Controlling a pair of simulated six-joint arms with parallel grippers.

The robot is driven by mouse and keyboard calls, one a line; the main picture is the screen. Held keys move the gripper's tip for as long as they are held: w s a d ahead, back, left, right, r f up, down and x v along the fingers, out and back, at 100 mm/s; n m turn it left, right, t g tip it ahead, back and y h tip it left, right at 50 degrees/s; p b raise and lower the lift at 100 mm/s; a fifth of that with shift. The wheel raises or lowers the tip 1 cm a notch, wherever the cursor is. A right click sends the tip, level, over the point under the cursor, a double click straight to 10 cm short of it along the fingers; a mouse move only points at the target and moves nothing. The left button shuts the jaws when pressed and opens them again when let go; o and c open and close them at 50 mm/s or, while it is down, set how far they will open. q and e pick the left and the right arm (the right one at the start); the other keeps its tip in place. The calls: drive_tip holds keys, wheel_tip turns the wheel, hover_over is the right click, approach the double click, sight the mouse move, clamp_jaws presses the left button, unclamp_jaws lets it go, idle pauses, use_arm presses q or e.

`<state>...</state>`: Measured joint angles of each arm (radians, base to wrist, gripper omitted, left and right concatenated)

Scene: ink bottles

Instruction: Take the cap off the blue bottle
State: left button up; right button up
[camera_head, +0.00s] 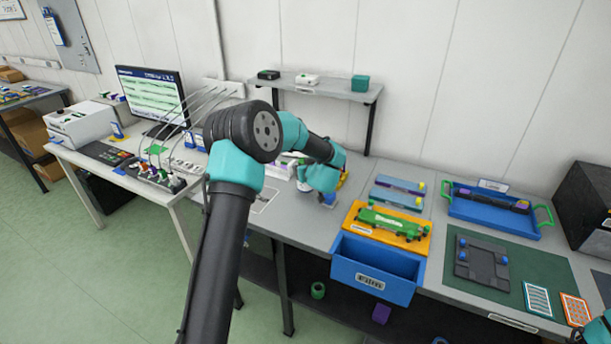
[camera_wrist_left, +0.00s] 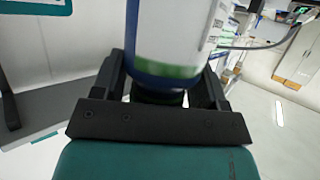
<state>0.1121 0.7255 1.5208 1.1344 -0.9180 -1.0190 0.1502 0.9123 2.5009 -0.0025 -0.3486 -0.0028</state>
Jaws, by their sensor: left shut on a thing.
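In the left wrist view, my left gripper (camera_wrist_left: 162,82) is shut on a bottle (camera_wrist_left: 172,32) with a white body, a blue edge and a green band. A dark part of it sits low between the two fingers. Its top runs out of that view, so I cannot tell whether its cap is on. In the head view, my left wrist covers most of the gripper above the table. A small blue thing (camera_head: 328,198) shows just below the wrist; I cannot tell whether it is the held bottle.
An orange tray (camera_head: 359,230) with a green part lies right of the wrist, above an open blue drawer (camera_head: 374,270). A blue tray with green handles (camera_head: 492,217) stands further right. A monitor (camera_head: 150,97) and cables are on the left. A raised shelf (camera_head: 320,88) stands behind.

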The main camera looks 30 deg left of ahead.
use_arm(q)
drive_tip(key=s+d+r, duration=0.1)
drive_tip(key=s+d, duration=0.7)
drive_tip(key=s, duration=0.5)
drive_tip(key=shift+s+d+r, duration=0.2)
drive_tip(key=shift+s+r, duration=0.1)
drive_tip(key=shift+s, duration=0.05)
drive_tip(key=o, duration=0.6)
drive_tip(key=c, duration=0.8)
drive_tip(key=shift+o, duration=0.2)
drive_tip(key=s+d+r+m+t+h, duration=0.2)
drive_tip(key=d+r+m+t+h, duration=0.2)
drive_tip(key=d+r+m+h, duration=0.6)
drive_tip(key=d+r, duration=0.2)
drive_tip(key=d, duration=0.4)
drive_tip(key=shift+s+t, duration=0.4)
